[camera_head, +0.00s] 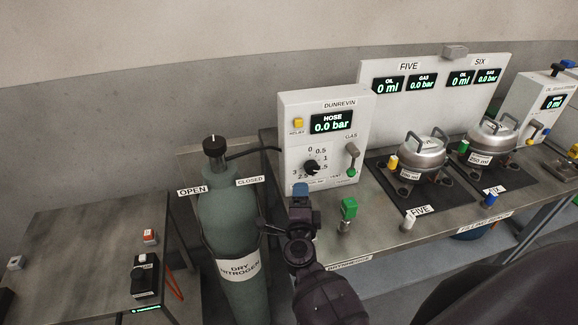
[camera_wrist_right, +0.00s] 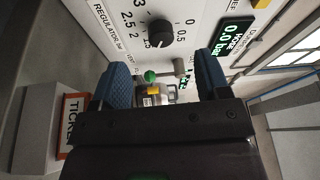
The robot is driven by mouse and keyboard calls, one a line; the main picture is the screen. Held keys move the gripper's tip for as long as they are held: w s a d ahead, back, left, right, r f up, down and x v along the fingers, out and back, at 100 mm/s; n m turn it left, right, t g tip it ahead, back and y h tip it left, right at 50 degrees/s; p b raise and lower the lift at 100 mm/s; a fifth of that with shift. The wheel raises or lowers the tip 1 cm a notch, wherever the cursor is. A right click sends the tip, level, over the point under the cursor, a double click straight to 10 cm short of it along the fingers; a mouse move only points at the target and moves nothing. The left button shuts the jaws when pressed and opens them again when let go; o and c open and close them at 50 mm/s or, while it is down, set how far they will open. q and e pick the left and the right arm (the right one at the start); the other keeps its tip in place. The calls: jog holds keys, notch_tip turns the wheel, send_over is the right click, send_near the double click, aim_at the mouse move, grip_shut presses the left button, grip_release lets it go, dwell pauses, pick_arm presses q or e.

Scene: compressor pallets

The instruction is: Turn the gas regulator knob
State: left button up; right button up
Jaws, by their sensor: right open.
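The gas regulator knob (camera_head: 312,167) is a small black dial on the front of the white DUNREVIN panel (camera_head: 354,108), with a printed scale from 0 to 3 around it. In the right wrist view the knob (camera_wrist_right: 160,38) lies ahead of the fingertips, with clear space between. My right gripper (camera_head: 300,190) is in front of the panel's lower left part, just below the knob in the head view. Its two blue fingers (camera_wrist_right: 160,76) are apart with nothing held between them. My left gripper is in neither view.
The hose display (camera_head: 331,122) reads 0.0 bar. A grey-handled gas lever (camera_head: 352,156) is right of the knob. A green nitrogen cylinder (camera_head: 229,225) stands left of my arm. A green-topped fitting (camera_head: 348,209) and metal pots (camera_head: 419,158) are on the bench to the right.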

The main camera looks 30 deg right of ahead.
aim_at(311, 171)
jog(key=shift+s+d+f+m+g+h, duration=0.1)
jog(key=shift+s+d+m+g+h, duration=0.15)
jog(key=shift+d+m+h, duration=0.2)
jog(key=shift+s+d, duration=0.2)
jog(key=shift+s, duration=0.05)
jog(key=shift+d+m, duration=0.25)
jog(key=shift+d, duration=0.05)
jog(key=shift+w+d, duration=0.2)
jog(key=shift+w, duration=0.15)
jog(key=b+x, duration=0.2)
jog(key=x, duration=0.7)
jog(key=shift+w+d, duration=0.2)
jog(key=shift+w, duration=0.05)
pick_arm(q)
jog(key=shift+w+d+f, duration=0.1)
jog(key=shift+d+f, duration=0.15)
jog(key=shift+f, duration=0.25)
